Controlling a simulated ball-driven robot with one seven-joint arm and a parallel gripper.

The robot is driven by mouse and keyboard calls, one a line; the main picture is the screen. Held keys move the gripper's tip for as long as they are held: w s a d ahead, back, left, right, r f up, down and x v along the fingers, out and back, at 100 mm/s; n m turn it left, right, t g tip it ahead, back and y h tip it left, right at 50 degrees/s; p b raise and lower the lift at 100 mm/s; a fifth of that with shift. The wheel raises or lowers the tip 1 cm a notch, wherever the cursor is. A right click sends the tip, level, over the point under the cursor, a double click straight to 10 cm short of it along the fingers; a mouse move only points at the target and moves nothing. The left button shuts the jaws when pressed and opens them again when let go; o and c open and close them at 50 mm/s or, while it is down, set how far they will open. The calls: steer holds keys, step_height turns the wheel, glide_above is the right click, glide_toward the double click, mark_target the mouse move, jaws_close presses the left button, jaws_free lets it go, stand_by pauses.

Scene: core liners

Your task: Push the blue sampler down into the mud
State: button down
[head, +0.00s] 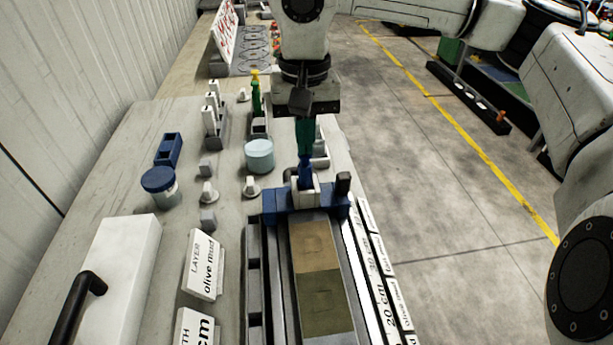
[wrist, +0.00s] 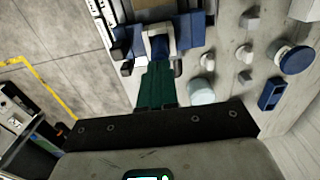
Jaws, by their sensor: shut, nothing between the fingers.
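My gripper (head: 305,150) points straight down with its green fingers closed together. Its tips are at the top of the blue sampler (head: 305,172); I cannot tell whether they touch it. The sampler stands upright in a white holder (head: 308,192) on a blue carriage (head: 282,203) that straddles the trough. The mud (head: 314,245) lies in the trough, tan near the carriage and olive nearer me. The sampler's lower end is hidden. In the wrist view the shut fingers (wrist: 157,62) reach to the sampler (wrist: 158,46), with the carriage (wrist: 190,28) around it.
A white box with a black handle (head: 88,285) and label cards (head: 203,265) are nearer. Open floor lies right.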

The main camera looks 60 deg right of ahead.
steer(key=shift+r, duration=0.15)
step_height(320, 180, up, 7)
steer(key=p, duration=0.3)
stand_by(0.6)
stand_by(0.5)
